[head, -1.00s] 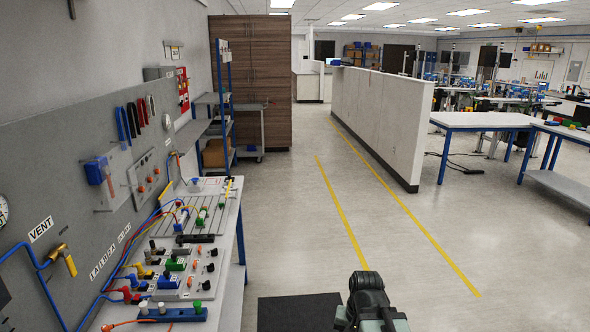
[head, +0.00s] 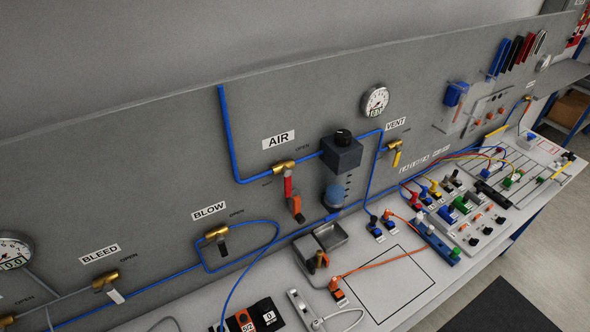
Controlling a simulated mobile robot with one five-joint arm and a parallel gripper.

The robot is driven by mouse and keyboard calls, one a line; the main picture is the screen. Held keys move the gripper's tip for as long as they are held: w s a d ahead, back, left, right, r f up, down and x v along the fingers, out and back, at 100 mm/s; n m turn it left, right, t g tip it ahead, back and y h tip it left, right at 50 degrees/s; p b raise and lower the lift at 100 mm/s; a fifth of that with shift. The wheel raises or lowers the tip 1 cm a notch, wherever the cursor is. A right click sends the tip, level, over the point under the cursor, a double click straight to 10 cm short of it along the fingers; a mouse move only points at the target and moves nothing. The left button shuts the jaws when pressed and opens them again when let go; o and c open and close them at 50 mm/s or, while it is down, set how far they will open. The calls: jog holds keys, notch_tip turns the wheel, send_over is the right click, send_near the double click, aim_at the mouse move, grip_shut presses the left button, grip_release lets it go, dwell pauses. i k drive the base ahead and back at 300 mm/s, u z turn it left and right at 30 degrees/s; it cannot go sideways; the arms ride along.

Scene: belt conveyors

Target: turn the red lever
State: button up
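The red lever (head: 288,186) is on the brass valve (head: 284,165) under the AIR label (head: 278,140) on the grey panel. It points down, across the blue pipe line. An orange piece (head: 295,205) hangs at or just below the lever's lower end; I cannot tell if it is attached. An OPEN mark stands to the right of the valve. My gripper is not in view now.
Other valves have a yellow lever (head: 396,159) at VENT, a black lever (head: 222,248) at BLOW and a white lever (head: 116,296) at BLEED. A dark regulator (head: 341,153) is right of the red lever. The bench (head: 400,285) below holds a metal tray, cables and connectors.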

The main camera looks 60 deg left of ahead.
aim_at(286, 172)
jog(key=k, duration=0.5)
jog(key=z, duration=0.6)
jog(key=i, duration=0.75)
jog(key=u, duration=3.25)
